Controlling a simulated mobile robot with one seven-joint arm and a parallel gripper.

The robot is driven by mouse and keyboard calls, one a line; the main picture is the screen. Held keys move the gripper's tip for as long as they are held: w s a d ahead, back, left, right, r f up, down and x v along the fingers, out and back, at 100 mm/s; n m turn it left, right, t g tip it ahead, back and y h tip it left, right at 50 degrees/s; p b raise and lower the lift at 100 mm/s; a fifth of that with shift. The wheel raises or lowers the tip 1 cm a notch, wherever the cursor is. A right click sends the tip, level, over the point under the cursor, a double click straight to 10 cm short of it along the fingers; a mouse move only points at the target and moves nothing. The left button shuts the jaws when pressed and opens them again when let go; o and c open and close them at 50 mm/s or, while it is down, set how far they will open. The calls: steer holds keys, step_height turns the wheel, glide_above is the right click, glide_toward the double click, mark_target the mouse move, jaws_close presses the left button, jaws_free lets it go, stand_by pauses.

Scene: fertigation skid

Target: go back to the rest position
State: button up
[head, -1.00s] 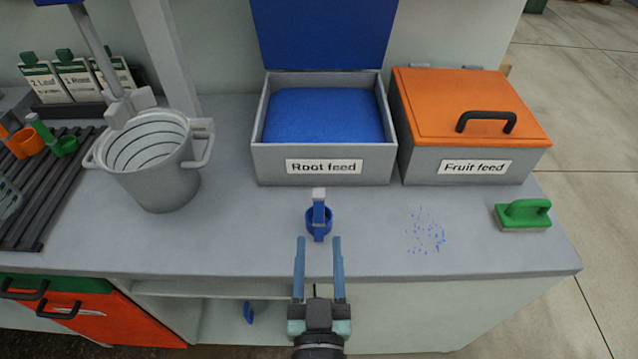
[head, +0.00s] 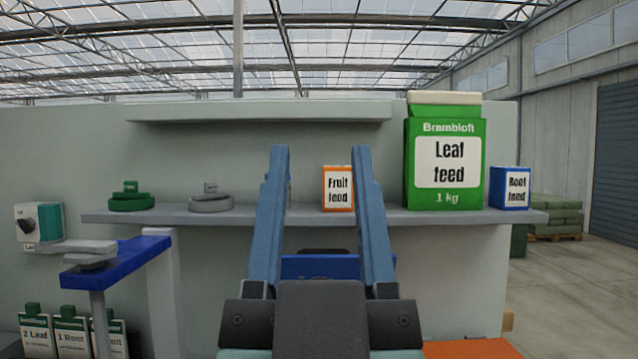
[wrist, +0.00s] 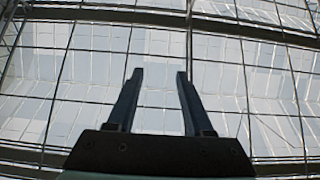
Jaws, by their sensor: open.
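My gripper (head: 321,150) is raised in front of the head camera, its two blue fingers apart and pointing up, with nothing between them that it holds. In the wrist view my gripper (wrist: 156,72) is also open and empty, against the glass roof (wrist: 225,60). The bench top and the blue scoop seen earlier are out of view now.
A shelf (head: 450,217) behind my gripper carries a green Leaf feed carton (head: 447,150), a Fruit feed box (head: 338,188), a Root feed box (head: 510,187) and lids. A blue arm-like bracket (head: 120,262) stands at left. An orange lid (head: 470,349) shows low right.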

steer(key=shift+s+r+t, duration=0.3)
steer(key=shift+s+r, duration=0.6)
steer(key=shift+r, duration=0.3)
step_height(320, 180, up, 14)
steer(key=p, duration=1.4)
step_height(320, 180, down, 71)
steer(key=b, duration=7)
steer(key=shift+s+r, duration=0.15)
steer(key=shift+s, duration=0.2)
steer(key=shift+a, duration=0.1)
